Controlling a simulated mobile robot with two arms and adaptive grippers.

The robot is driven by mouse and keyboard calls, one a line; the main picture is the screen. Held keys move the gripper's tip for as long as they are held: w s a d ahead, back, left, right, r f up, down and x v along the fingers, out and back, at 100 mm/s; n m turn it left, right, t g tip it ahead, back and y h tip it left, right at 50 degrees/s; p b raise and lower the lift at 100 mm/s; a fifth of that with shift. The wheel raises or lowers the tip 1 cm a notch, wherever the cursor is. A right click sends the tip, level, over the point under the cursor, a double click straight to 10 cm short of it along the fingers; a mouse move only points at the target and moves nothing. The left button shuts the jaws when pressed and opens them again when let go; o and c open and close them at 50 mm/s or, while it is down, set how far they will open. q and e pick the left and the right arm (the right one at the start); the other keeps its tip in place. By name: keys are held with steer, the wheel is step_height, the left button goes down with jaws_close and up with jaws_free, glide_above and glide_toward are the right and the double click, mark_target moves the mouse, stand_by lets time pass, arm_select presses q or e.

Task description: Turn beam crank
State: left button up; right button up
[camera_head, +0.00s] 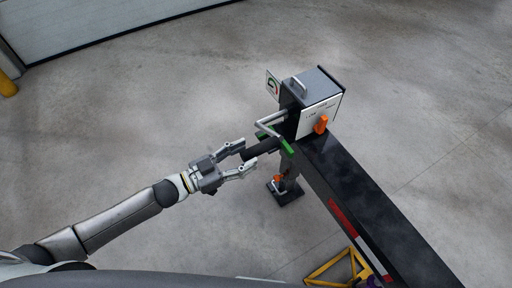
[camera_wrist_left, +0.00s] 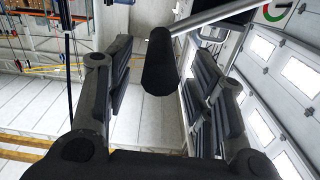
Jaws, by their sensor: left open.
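The beam crank shows in the head view as a black grip (camera_head: 262,149) on a bent grey metal arm (camera_head: 270,124) beside the grey box on the beam. My left gripper (camera_head: 248,160) is open, with its fingers spread at the free end of the black grip. In the left wrist view the black grip (camera_wrist_left: 160,62) stands between the two open fingers (camera_wrist_left: 163,85), apart from both. The grey crank rod (camera_wrist_left: 222,14) runs from its top toward the upper right. My right gripper is not in view.
A support leg (camera_head: 286,188) is below. A yellow frame (camera_head: 338,266) is at the bottom. Open concrete floor (camera_head: 150,120) lies to the left.

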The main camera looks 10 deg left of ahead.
mark_target(257, 150)
arm_select(q)
steer(key=shift+x, duration=2.2)
steer(key=shift+c, duration=0.2)
jaws_close()
